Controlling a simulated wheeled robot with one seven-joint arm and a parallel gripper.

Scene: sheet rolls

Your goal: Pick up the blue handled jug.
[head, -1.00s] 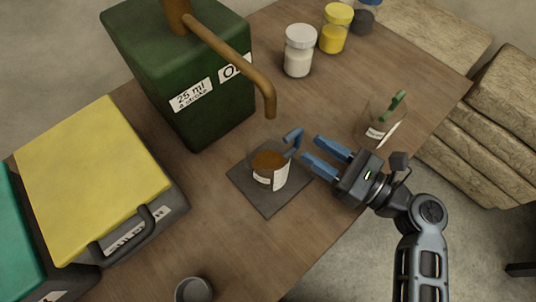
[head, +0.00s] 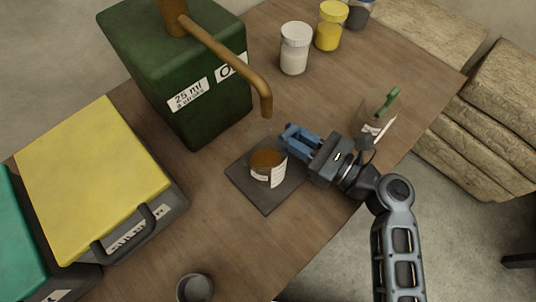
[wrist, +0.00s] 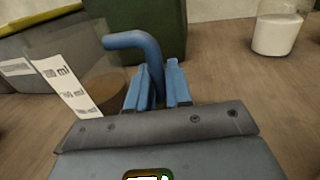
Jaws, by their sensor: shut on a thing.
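The blue handled jug (head: 266,168) is a clear vessel with brown contents and a white label. It stands on a dark square mat (head: 258,195). In the wrist view the jug (wrist: 100,80) is at left, and its blue handle (wrist: 140,45) curves down between the fingers. My gripper (head: 288,137) has blue fingers and reaches in from the right. It is shut on the handle, and the fingers also show in the wrist view (wrist: 158,85). In the head view the fingers hide most of the handle.
A green box (head: 195,90) with a brown spout (head: 265,100) stands close behind the jug. A clear jug with a green handle (head: 388,100) is at right. White (head: 295,48) and yellow (head: 331,25) jars stand at the back. A grey cup (head: 194,289) is in front.

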